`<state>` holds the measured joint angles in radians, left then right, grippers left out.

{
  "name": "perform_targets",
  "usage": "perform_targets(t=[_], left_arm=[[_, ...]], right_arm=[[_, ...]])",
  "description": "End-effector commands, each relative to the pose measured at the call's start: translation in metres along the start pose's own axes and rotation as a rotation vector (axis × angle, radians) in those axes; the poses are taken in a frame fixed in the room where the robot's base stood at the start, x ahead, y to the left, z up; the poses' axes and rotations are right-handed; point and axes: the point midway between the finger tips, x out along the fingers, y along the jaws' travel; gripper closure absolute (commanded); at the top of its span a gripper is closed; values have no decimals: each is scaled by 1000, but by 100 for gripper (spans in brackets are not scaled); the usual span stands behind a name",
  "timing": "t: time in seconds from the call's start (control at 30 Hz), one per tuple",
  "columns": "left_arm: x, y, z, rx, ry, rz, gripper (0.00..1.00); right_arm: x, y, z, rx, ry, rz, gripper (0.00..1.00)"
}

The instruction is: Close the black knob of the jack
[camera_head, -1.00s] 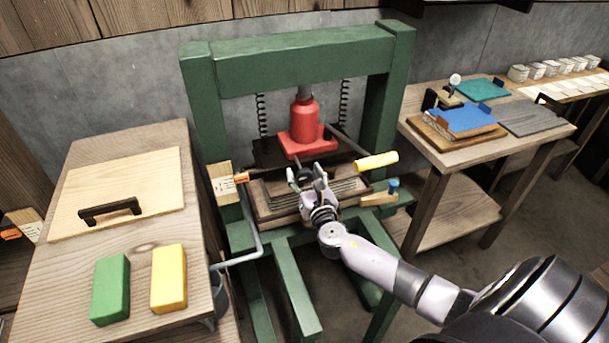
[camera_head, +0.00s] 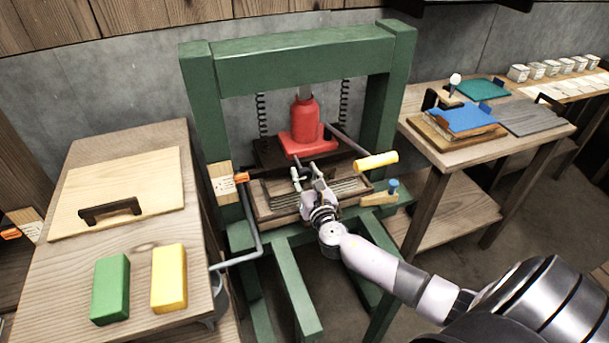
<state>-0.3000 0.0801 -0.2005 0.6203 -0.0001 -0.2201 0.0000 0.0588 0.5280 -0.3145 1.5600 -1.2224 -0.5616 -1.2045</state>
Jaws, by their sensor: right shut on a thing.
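The red jack (camera_head: 305,125) stands upright in the middle of the green press frame (camera_head: 300,72), on a dark plate. My right gripper (camera_head: 301,177) reaches in from the lower right, just in front of the jack's base. It is shut on the small black knob (camera_head: 307,173), which is mostly hidden by the fingers. A lever with a yellow grip (camera_head: 376,161) sticks out to the right of the jack. My left gripper is not in view.
Under the plate is a wooden tray (camera_head: 262,210) with a stack of sheets. A left table (camera_head: 60,260) holds a board with a black handle, a green block and a yellow block. A right table (camera_head: 437,148) carries a blue book. Dark springs hang beside the jack.

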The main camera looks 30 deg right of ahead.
Motion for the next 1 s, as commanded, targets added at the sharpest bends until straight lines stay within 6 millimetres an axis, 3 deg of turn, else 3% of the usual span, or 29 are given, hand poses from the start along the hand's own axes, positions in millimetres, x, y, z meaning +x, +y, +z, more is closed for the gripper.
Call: perform_targets(t=[0.37,1.0], left_arm=[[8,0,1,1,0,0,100],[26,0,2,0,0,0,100]], right_arm=[[0,0,-2,153,8,-3,95],[0,0,-1,745,36,-8,95]])
